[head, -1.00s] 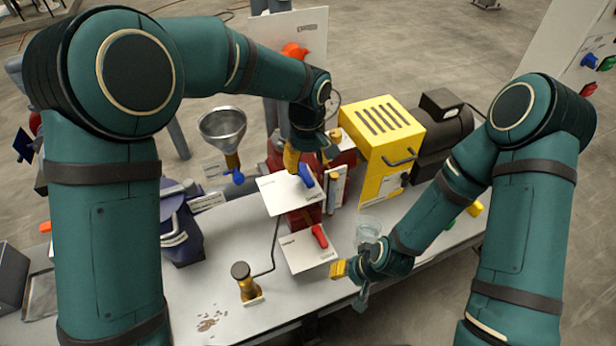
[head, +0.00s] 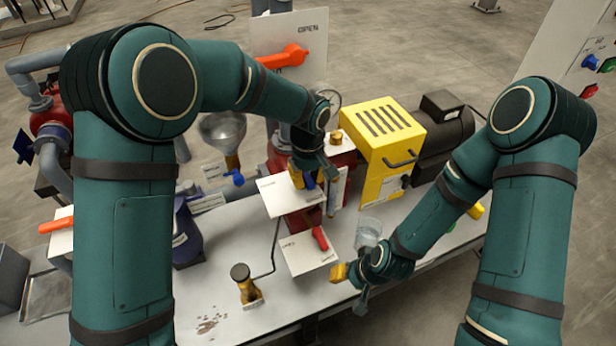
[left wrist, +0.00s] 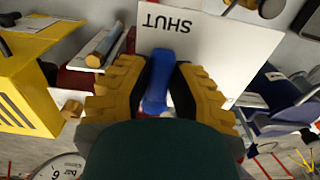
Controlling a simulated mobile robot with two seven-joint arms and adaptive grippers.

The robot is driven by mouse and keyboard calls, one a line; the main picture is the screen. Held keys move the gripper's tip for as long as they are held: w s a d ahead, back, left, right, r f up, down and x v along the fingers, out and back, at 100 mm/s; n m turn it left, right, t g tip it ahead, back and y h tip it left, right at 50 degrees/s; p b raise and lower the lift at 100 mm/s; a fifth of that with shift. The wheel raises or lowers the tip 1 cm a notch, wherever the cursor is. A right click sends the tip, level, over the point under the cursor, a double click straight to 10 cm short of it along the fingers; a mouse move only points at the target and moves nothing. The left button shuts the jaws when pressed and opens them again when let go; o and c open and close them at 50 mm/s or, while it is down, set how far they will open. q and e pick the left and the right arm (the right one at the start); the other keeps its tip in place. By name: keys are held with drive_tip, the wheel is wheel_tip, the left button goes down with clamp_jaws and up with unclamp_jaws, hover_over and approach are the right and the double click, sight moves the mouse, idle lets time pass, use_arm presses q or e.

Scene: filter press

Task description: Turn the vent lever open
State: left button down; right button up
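A blue lever (head: 310,183) stands out from a white plate (head: 286,203) on the red body at the middle of the bench. In the left wrist view the blue lever (left wrist: 159,78) lies between the yellow fingers of my left gripper (left wrist: 161,85), which sit close against both its sides. The plate there (left wrist: 225,60) reads SHUT, upside down. In the head view my left gripper (head: 304,178) partly covers the lever. My right gripper (head: 350,284) is apart from the lever, low over the bench's front edge, with its fingers spread and nothing seen between them.
A red lever (head: 320,238) sits on a lower white plate (head: 305,258). An orange lever (head: 285,56) is on a panel marked OPEN behind. A funnel (head: 222,130) with a blue handle, a yellow machine (head: 382,135), a clear cup (head: 368,232) and a brass-knobbed crank (head: 243,285) stand nearby.

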use_arm(q)
drive_tip(key=shift+a+m, duration=0.1)
drive_tip(key=shift+m, duration=0.2)
drive_tip(key=shift+w+a+f+m+p, duration=0.1)
drive_tip(key=shift+w+a+m+p, duration=0.55)
drive_tip(key=shift+m, duration=2.25)
drive_tip(key=shift+a+r+m+p, duration=0.1)
drive_tip(key=shift+a+m+p, duration=0.2)
drive_tip(key=shift+a+m, duration=1.7)
drive_tip(key=shift+w+d+f+m+p, duration=0.1)
drive_tip(key=shift+w+m+p, duration=0.3)
drive_tip(key=shift+m, duration=3.4)
drive_tip(key=c, duration=0.8)
unclamp_jaws()
